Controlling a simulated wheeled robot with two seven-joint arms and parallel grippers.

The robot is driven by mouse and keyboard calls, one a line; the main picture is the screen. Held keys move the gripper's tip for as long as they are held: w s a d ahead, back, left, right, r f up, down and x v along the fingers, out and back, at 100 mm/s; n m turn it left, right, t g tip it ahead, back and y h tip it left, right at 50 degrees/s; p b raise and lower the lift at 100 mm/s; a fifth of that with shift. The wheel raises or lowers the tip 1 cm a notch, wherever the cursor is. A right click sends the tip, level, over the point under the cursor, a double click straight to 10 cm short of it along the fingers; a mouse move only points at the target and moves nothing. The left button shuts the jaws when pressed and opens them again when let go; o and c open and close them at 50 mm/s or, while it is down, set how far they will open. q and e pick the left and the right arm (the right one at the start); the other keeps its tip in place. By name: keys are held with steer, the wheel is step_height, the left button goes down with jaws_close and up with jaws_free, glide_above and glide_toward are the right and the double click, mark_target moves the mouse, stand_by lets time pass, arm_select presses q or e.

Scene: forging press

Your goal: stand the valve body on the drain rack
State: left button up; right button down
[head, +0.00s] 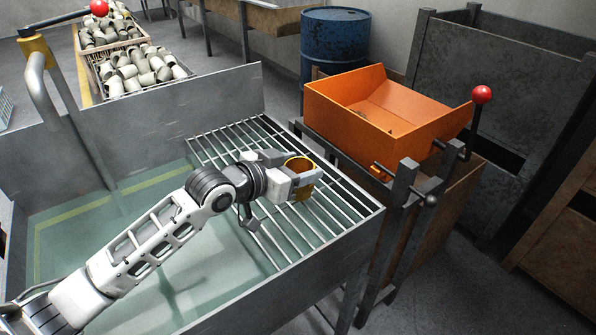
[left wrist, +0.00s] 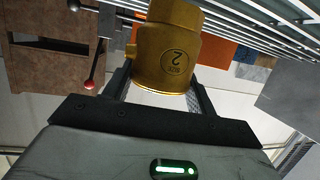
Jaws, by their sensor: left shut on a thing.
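The valve body (left wrist: 169,57) is a brass-coloured cylinder with a stamped round mark, seen large in the left wrist view. In the head view its open round top (head: 299,164) shows between the fingers of my left gripper (head: 294,177). The gripper is shut on it. The drain rack (head: 335,203) is a grid of metal bars across the right end of the water tank. The gripper and the valve body are over the rack's middle. I cannot tell whether the valve body touches the bars. My right gripper is not in view.
The tank (head: 110,255) holds greenish water left of the rack. An orange bin (head: 360,105) stands beyond the rack to the right, near a lever with a red knob (head: 481,94). A blue drum (head: 335,42) and crates of grey cylinders (head: 140,74) stand farther back.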

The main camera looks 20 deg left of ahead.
arm_select(q)
steer(key=shift+f, duration=0.55)
steer(key=o, duration=1.3)
steer(key=shift+f, duration=0.25)
steer(key=shift+c, duration=0.2)
steer(key=shift+r, duration=0.2)
steer(key=v, duration=1.2)
steer(key=shift+f, duration=0.1)
